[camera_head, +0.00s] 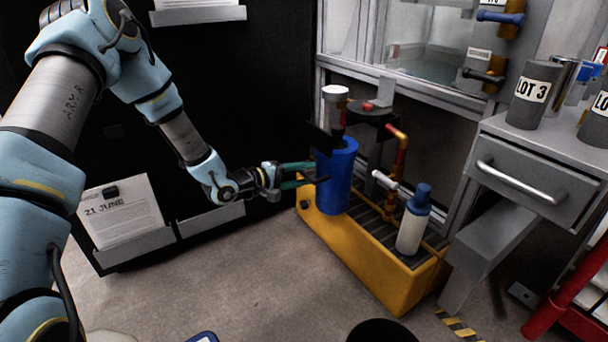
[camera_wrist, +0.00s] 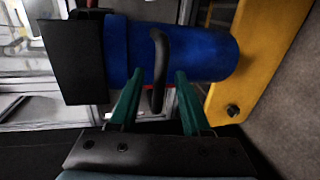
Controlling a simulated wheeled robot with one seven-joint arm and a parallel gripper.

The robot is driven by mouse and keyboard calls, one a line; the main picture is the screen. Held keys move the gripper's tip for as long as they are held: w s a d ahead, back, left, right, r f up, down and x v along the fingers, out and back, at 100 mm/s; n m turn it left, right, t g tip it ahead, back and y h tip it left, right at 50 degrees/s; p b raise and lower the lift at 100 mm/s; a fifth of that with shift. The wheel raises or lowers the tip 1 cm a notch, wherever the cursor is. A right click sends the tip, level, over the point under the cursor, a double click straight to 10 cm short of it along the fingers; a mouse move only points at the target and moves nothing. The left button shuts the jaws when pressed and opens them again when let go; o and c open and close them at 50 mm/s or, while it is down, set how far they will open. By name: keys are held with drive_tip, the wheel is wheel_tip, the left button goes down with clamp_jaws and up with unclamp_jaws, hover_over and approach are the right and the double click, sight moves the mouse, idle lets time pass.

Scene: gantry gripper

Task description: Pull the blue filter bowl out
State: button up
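The blue filter bowl (camera_head: 338,185) is an upright cylinder standing on the yellow base, with a black part (camera_head: 320,139) at its top. In the wrist view the bowl (camera_wrist: 205,50) lies sideways, with a black block (camera_wrist: 72,60) at its left end. A curved black handle (camera_wrist: 159,50) sticks out from its side. My gripper (camera_head: 308,173) is at the bowl's left side. In the wrist view the green fingers of my gripper (camera_wrist: 159,76) are apart, one on each side of the handle, with gaps visible. Nothing is held.
The yellow base (camera_head: 375,262) has a slatted top. A white bottle with a blue cap (camera_head: 412,225) and red-and-brass piping (camera_head: 402,150) stand right of the bowl. A grey drawer unit (camera_head: 535,165) is further right. Floor (camera_head: 250,270) is open in front.

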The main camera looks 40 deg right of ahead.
drive_tip(key=p+v, duration=0.3)
drive_tip(key=v, duration=0.7)
drive_tip(key=shift+a+p, duration=0.3)
drive_tip(key=shift+a, duration=0.05)
drive_tip(key=shift+r, duration=0.1)
